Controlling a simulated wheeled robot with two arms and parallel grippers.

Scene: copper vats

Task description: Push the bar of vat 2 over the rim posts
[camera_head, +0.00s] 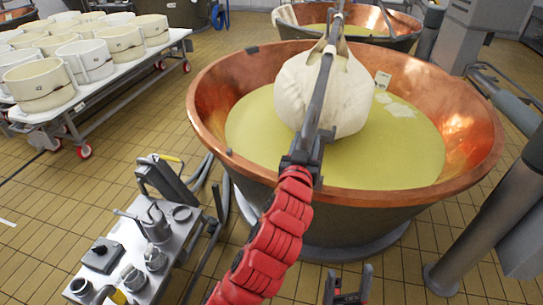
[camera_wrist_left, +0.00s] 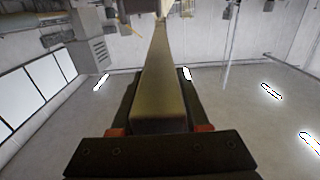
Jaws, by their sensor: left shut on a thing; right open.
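A copper vat (camera_head: 470,150) holds yellow liquid, and a full cream cloth bundle (camera_head: 350,100) sits partly in it. A long grey bar (camera_head: 323,85) runs over the bundle, from the near rim toward the far side; the cloth's top is gathered around it. My left gripper (camera_head: 302,158) is shut on the bar's near end, just above the near rim. In the left wrist view the bar (camera_wrist_left: 160,85) extends straight out from between the jaws. Small dark pieces stand on the rim at left; I cannot tell whether they are posts. My right gripper (camera_head: 347,287) is open and empty, low in front of the vat.
A second copper vat (camera_head: 410,22) stands behind. A white table (camera_head: 110,72) with several round moulds is at upper left. A small metal cart (camera_head: 128,240) with tools stands at lower left. A grey column (camera_head: 495,225) and pipes stand at right. Tiled floor is open at left.

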